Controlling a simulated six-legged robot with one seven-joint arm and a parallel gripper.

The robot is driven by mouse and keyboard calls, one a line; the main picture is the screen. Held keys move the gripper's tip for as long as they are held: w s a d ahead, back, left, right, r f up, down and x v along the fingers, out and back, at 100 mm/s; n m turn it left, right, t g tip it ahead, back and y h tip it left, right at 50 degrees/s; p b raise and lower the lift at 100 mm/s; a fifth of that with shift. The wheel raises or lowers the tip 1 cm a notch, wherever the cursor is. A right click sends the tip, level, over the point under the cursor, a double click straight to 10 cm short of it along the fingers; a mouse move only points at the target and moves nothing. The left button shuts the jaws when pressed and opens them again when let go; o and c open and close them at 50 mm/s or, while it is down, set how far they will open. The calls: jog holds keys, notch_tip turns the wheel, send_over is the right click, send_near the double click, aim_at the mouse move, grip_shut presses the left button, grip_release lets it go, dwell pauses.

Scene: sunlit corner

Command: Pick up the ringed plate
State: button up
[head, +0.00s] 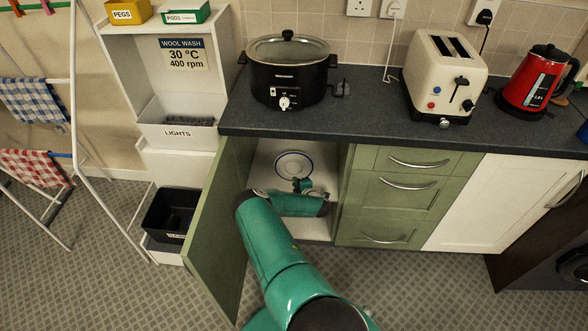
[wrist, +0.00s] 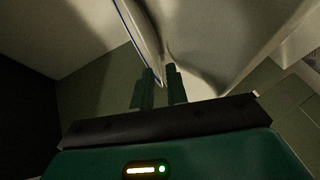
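The ringed plate (head: 294,165) is white with a dark blue ring. It is inside the open base cupboard, behind my gripper (head: 303,186). In the wrist view the plate (wrist: 143,38) shows nearly edge-on, its blue line running down its left side. Its lower edge reaches between the two fingertips of my gripper (wrist: 160,80), one finger on each side. The fingers are close to the plate; whether both press on it I cannot tell. My arm hides the lower front of the cupboard in the head view.
The green cupboard door (head: 217,225) stands open at the left of my arm. Green drawers (head: 405,190) close off the right. The dark worktop (head: 370,118) overhangs above, bearing a slow cooker (head: 288,75), toaster (head: 444,75) and red kettle (head: 535,80). A white shelf unit (head: 180,100) stands left.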

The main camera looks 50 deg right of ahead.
jog(key=shift+w+d+f, duration=0.1)
jog(key=shift+w+f, duration=0.05)
jog(key=shift+w, duration=0.1)
grip_shut()
